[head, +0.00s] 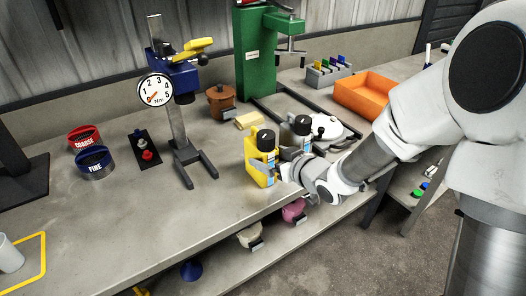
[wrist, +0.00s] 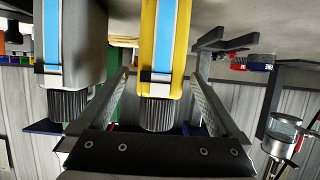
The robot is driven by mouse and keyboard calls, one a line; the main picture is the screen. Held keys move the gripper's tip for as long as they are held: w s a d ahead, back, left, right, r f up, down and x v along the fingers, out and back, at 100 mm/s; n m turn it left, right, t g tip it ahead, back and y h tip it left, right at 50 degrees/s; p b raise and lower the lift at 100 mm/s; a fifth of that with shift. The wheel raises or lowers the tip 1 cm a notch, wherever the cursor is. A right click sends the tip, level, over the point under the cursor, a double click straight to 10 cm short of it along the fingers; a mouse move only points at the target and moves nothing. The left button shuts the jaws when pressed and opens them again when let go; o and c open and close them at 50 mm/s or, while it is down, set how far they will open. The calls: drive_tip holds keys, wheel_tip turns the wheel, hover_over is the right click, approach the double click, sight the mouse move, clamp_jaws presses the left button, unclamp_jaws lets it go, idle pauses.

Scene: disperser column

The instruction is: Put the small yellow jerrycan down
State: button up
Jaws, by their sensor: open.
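The small yellow jerrycan (head: 261,167) has a black cap and a blue-and-white label. It stands upright on the bench near its front edge. In the wrist view, which appears upside down, the yellow jerrycan (wrist: 163,40) is between my two spread fingers. My gripper (wrist: 160,105) is open, with a gap visible on each side of the can's cap. In the head view my gripper (head: 284,172) reaches in from the right at the can's side, and its fingers are partly hidden.
A grey jerrycan (head: 302,128) stands just behind the yellow one and is close beside my finger in the wrist view (wrist: 70,45). A yellow block (head: 249,120), torque gauge stand (head: 179,130) and white lidded dish (head: 327,127) are nearby.

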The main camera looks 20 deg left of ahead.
drive_tip(key=s+d+r+m+h, duration=0.2)
drive_tip(key=d+r+h, duration=0.15)
drive_tip(key=d, duration=0.45)
drive_tip(key=s+d+r+m+h+p, duration=0.1)
drive_tip(key=s+d+r+m+h, duration=0.2)
drive_tip(key=d, duration=0.5)
drive_tip(key=s+d+r+m+h, duration=0.1)
drive_tip(key=s+d+r+h, duration=0.2)
drive_tip(key=d, duration=0.5)
drive_tip(key=s+d+r+m+g, duration=0.1)
drive_tip(key=s+d+r+m, duration=0.1)
drive_tip(key=s, duration=0.6)
drive_tip(key=s+d+r+m+g, duration=0.1)
drive_tip(key=s+d+r+g, duration=0.1)
drive_tip(key=s, duration=0.6)
drive_tip(key=shift+m+h, duration=0.35)
drive_tip(key=shift+m, duration=0.05)
drive_tip(key=shift+d, duration=0.1)
wheel_tip(320, 180, up, 13)
drive_tip(key=p, duration=1.2)
drive_tip(key=shift+f+p, duration=0.2)
drive_tip(key=shift+p, duration=0.2)
